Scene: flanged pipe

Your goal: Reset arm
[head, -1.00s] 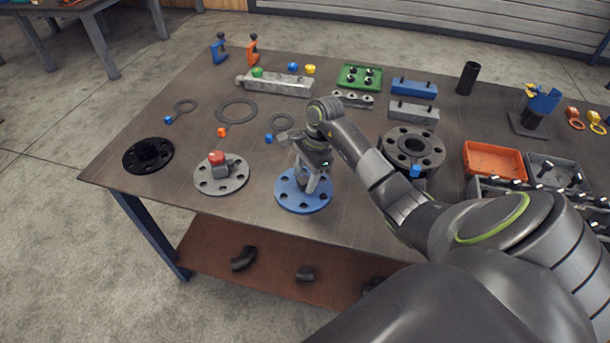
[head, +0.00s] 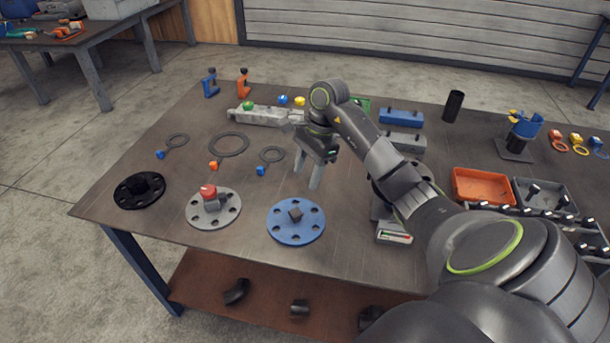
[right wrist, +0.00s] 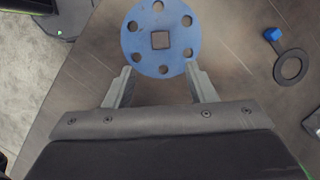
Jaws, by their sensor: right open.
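My right gripper (head: 307,178) is open and empty in the head view. It hangs above the table, just behind and apart from the blue flange (head: 281,229). My left gripper is not in view.
A grey flange (head: 229,213) with a red-topped piece and a black flange (head: 127,200) lie to the left. Flat rings (head: 229,137) lie behind. An orange bin (head: 483,199) stands right. A grey piece with a small display (head: 393,232) shows below my forearm; its nature is unclear.

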